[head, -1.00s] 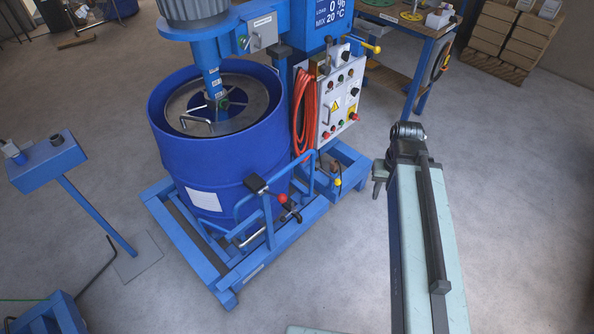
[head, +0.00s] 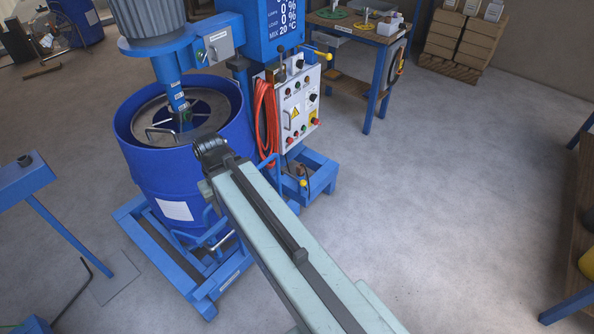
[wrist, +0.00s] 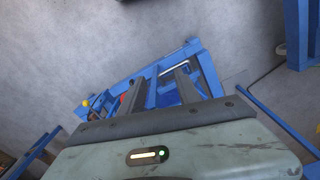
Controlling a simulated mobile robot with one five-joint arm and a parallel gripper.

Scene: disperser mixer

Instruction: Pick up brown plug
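I cannot make out the brown plug for certain. A small brownish shape (head: 304,171) hangs low beside the control panel in the head view, too small to identify. In the wrist view my gripper (wrist: 160,88) points down with its two dark fingers apart, over the blue frame, and nothing shows between them. In the head view the end of my arm is in front of the blue drum; the fingers are hidden there.
The blue drum (head: 165,180) stands on the mixer's blue base frame (head: 200,288). A control panel (head: 297,105) and a coiled orange hose (head: 266,118) are beside it. A workbench (head: 362,36) stands behind. The floor (head: 440,190) at right is open.

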